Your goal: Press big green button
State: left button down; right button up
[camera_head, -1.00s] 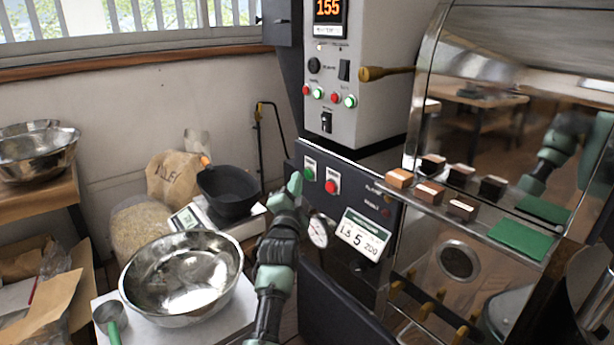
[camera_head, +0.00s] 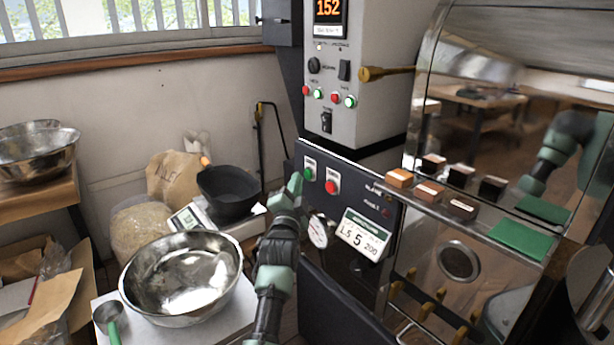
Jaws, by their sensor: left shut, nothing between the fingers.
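The big green button (camera_head: 309,174) is on the dark lower panel of the roaster, at the panel's upper left. A red button (camera_head: 332,182) sits just right of it on the same panel. My left gripper (camera_head: 294,184) is shut and empty. Its fingertips show just left of and slightly below the green button, and a gap shows between them in the picture. The button is unobstructed in view. My right gripper is not in view.
A dial gauge (camera_head: 317,232) and a white card (camera_head: 363,237) are right of my left gripper. A steel bowl (camera_head: 182,280) and a black container (camera_head: 229,190) on a scale stand to its left. Smaller lit buttons (camera_head: 350,101) are on the upper panel.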

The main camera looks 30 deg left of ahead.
pick_arm(q)
jog(key=shift+w, duration=0.1)
dwell(0.5)
jog(key=shift+w+d, duration=0.15)
jog(key=shift+w, duration=0.15)
jog(key=shift+w+d, duration=0.15)
jog(key=shift+w, duration=0.2)
dwell(0.7)
dwell(0.3)
jog(key=shift+s+a+p, duration=0.3)
jog(key=shift+s+p, duration=0.45)
